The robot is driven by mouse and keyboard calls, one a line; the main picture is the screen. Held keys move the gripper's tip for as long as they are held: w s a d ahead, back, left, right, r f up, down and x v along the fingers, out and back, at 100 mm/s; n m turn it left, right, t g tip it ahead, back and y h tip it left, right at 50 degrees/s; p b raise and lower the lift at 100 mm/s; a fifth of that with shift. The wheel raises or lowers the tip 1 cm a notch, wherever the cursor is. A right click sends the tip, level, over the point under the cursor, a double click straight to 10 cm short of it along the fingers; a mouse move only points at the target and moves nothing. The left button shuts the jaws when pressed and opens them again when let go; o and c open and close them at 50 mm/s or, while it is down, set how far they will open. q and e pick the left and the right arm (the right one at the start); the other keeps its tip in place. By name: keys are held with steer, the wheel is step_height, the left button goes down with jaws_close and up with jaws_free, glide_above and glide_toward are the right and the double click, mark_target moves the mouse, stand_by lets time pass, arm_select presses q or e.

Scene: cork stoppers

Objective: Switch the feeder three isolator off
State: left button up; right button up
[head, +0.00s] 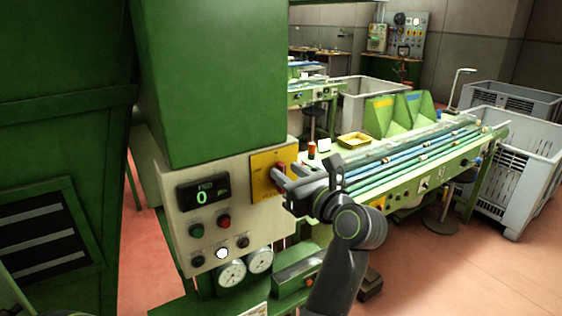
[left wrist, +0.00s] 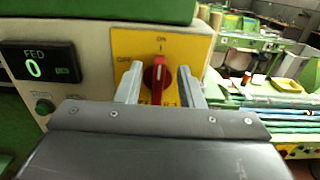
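The isolator is a red rotary handle (left wrist: 154,77) on a yellow plate (left wrist: 124,44), on the front of a cream control box (head: 181,225). In the left wrist view its white mark points up toward ON, with OFF lettered at the left. My left gripper (left wrist: 160,84) is open, with one finger on each side of the handle and a gap visible on both sides. In the head view the gripper (head: 278,178) reaches the yellow plate (head: 262,163) from the right and partly covers the red handle. My right gripper is not in view.
Left of the plate are a display (head: 203,194) reading 0 and several push buttons. Two gauges (head: 232,274) sit below. A green cabinet (head: 215,75) stands above the box. A green conveyor bench (head: 425,165) with blue lanes and grey crates (head: 515,190) lie to the right.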

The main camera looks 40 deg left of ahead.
arm_select(q)
steer(key=shift+w+a, duration=0.2)
steer(key=shift+a, duration=0.25)
steer(key=shift+s+d+r, duration=0.1)
steer(key=shift+s+d, duration=0.05)
steer(key=shift+d, duration=0.05)
jaws_close()
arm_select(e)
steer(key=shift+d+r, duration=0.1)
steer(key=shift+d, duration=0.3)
